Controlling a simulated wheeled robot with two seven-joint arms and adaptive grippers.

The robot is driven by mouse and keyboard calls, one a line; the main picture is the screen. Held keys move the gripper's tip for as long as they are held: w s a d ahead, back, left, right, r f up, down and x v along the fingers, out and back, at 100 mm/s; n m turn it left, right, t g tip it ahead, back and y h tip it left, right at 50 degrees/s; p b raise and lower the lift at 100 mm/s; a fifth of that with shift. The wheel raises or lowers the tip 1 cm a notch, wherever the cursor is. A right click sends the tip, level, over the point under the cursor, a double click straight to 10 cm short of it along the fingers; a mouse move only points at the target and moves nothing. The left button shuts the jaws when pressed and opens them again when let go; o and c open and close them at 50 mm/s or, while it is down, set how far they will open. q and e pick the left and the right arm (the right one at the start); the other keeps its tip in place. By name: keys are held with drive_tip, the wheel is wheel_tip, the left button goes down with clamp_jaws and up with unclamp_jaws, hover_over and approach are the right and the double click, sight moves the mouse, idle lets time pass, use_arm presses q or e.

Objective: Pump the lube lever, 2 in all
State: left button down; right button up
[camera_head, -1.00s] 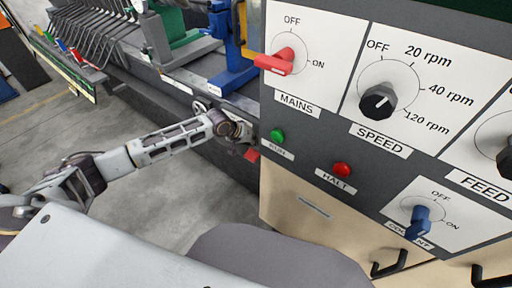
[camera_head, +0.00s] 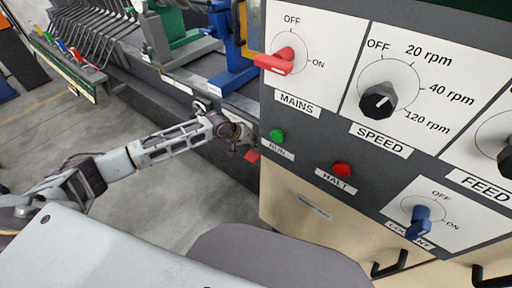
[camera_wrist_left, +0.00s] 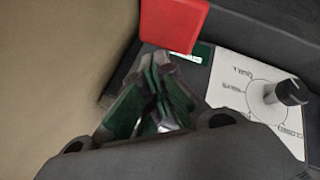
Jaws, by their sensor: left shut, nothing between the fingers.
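A red flat paddle (camera_head: 252,156), which I take to be the lube lever's end, shows at the left edge of the control cabinet in the head view. In the left wrist view the red paddle (camera_wrist_left: 173,24) is large at the top, just beyond the fingertips. My left gripper (camera_head: 241,146) is beside it, partly hidden by its own wrist. In the wrist view the left gripper (camera_wrist_left: 160,85) is shut and empty, its tips just below the paddle. I cannot tell whether they touch it. My right gripper is not in view.
The cabinet front carries a red MAINS switch (camera_head: 276,63), black SPEED knob (camera_head: 378,101), green RUN button (camera_head: 277,135), red HALT button (camera_head: 342,169) and blue coolant switch (camera_head: 420,221). A dial panel with a dark knob (camera_wrist_left: 289,92) lies right of the gripper. Open floor lies left.

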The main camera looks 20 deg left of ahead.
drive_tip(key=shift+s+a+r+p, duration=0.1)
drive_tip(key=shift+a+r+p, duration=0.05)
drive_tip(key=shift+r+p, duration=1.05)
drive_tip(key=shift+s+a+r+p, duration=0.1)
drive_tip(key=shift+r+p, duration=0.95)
drive_tip(key=shift+p, duration=0.1)
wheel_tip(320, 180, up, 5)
drive_tip(key=p, duration=0.5)
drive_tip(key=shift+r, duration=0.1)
idle(0.4)
idle(0.9)
